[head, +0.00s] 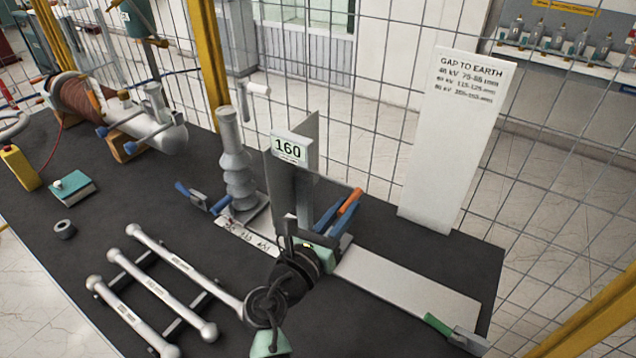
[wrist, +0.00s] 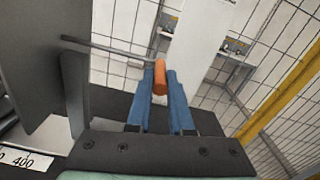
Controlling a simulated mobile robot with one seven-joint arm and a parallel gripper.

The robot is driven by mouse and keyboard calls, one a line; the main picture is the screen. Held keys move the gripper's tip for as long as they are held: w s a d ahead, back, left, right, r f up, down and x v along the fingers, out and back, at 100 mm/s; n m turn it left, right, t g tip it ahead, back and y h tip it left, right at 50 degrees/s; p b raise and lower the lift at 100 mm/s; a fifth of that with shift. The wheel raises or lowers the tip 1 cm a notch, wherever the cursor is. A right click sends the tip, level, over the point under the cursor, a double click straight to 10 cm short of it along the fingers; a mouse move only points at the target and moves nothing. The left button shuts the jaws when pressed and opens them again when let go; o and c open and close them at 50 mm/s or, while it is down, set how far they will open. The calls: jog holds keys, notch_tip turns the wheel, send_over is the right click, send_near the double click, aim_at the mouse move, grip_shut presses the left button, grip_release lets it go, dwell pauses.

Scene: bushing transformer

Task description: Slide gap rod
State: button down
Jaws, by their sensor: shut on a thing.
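My gripper (head: 338,207) is near the middle of the bench, its two blue fingers closed around an orange handle (head: 350,200). In the wrist view the orange handle (wrist: 160,77) sits between the finger tips, and a thin grey rod (wrist: 105,48) runs left from it toward a grey plate. The upright grey plates (head: 305,190) stand beside the fingers, with a white sign reading 160 (head: 290,149). A white printed scale strip (head: 250,238) lies at their foot; my arm hides part of it. A ribbed grey insulator (head: 236,165) stands to the left.
A tall white board (head: 455,140) headed GAP TO EARTH stands behind right. Silver bars with ball ends (head: 155,288) lie at front left. A pale base strip (head: 410,285) reaches right to a green-handled part (head: 438,325). A wire mesh fence (head: 380,100) borders the back.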

jog(key=s+d+p, duration=0.2)
jog(key=s+d, duration=0.2)
jog(key=d, duration=0.2)
jog(key=c, duration=0.8)
grip_release()
jog(key=shift+a, duration=0.1)
jog(key=b+v, duration=0.1)
jog(key=v, duration=1.2)
